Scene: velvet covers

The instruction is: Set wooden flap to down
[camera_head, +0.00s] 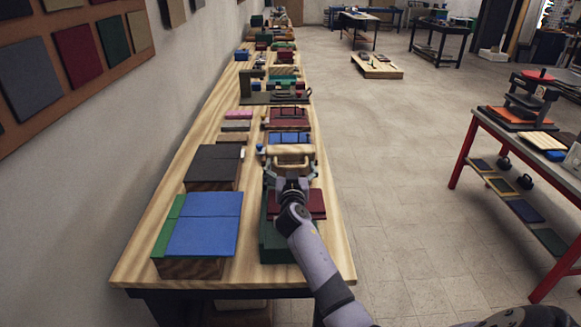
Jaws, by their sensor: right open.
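A pale wooden flap (290,150) with a bar-like handle on its near side is on the long wooden workbench (140,262), near its right edge. It appears raised, but its exact angle is hard to tell. A blue pad shows just behind it. My right gripper (288,177) is open at the near side of the flap. It hides part of the flap's lower area, and I cannot tell whether the fingers touch it. My left gripper is not in view.
A blue-topped box (205,222) with a green edge and a dark brown-topped box (212,165) stand left of my right arm. A green and dark red block (275,238) lies under the arm. Several other covered pieces line the bench behind.

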